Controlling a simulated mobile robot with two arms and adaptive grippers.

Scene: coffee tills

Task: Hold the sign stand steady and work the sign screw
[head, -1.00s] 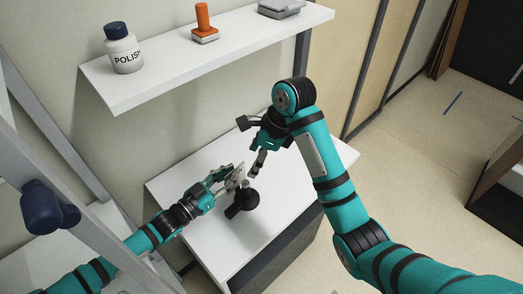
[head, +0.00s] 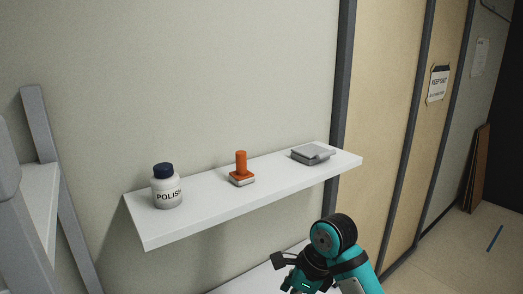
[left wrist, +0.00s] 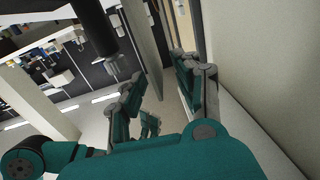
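The head view now shows neither the sign stand nor the sign screw. In the left wrist view, my left gripper's (left wrist: 160,90) two fingers stand apart with a gap between them, and I see nothing clearly clamped there. A dark cylinder (left wrist: 95,30) hangs into the top of that view, left of the fingers; I cannot tell whether it is part of the stand. In the head view, my right arm's wrist shows at the bottom edge, with only the upper part of my right gripper (head: 304,280); its fingertips are cut off.
A white wall shelf (head: 210,220) holds a POLISH bottle (head: 167,187), an orange-handled stamp (head: 241,168) and a grey flat item (head: 313,154). Below it, a strip of white counter top (head: 255,279) shows. A metal frame stands at the left.

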